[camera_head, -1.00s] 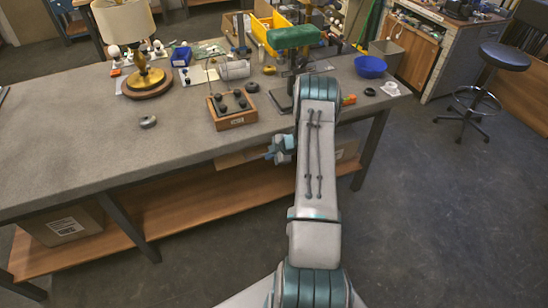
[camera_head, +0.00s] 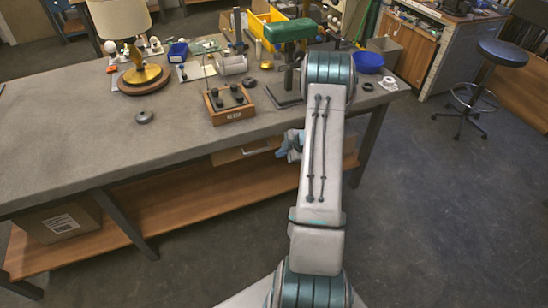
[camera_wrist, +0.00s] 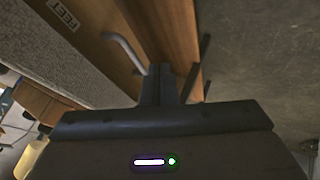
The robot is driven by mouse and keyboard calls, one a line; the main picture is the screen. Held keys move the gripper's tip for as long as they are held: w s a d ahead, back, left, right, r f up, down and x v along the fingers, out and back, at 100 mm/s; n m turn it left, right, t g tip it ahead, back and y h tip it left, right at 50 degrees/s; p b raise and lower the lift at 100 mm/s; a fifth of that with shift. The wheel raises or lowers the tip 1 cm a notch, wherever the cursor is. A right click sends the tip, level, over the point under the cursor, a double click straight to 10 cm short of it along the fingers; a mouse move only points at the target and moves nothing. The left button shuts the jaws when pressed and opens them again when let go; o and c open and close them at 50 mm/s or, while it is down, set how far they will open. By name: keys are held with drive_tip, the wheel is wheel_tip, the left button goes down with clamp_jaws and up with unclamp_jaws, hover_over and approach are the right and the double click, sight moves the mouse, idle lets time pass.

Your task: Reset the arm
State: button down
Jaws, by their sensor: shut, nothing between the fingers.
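My arm reaches up the middle of the head view and bends down in front of the bench. My gripper (camera_head: 283,147) is partly visible beside the arm, below the front edge of the workbench (camera_head: 60,140). In the wrist view my gripper (camera_wrist: 160,84) shows at the centre with its fingers together and nothing between them.
A wooden tray (camera_head: 232,115) with dark knobs sits near the bench's front edge. A blue bowl (camera_head: 369,63) lies right of my arm. A lower wooden shelf (camera_head: 180,194) runs under the bench. A stool (camera_head: 497,58) stands at right; the floor before it is clear.

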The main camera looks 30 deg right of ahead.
wheel_tip(320, 180, up, 11)
drive_tip(key=w+m+t+h, duration=0.1)
drive_tip(key=w+m+h, duration=0.1)
drive_tip(key=w+h, duration=0.1)
drive_tip(key=s+a+r+m+h, duration=0.2)
drive_tip(key=a+r+m+h, duration=0.1)
drive_tip(key=r, duration=0.6)
drive_tip(key=s+a+r+m+h, duration=0.2)
drive_tip(key=a+r+m, duration=0.15)
drive_tip(key=r, duration=0.45)
drive_tip(key=s+a+r+m+g+y, duration=0.2)
drive_tip(key=s+a+m, duration=0.1)
drive_tip(key=s+a, duration=0.7)
drive_tip(key=s+a+r+m+g+y, duration=0.1)
drive_tip(key=s+a+r+m+g, duration=0.1)
drive_tip(key=s+a, duration=0.8)
drive_tip(key=s+m, duration=0.1)
drive_tip(key=s, duration=0.5)
drive_tip(key=shift+a+r+g+y, duration=0.2)
drive_tip(key=shift+g+y, duration=0.1)
drive_tip(key=shift+y, duration=0.1)
drive_tip(key=shift+m, duration=0.25)
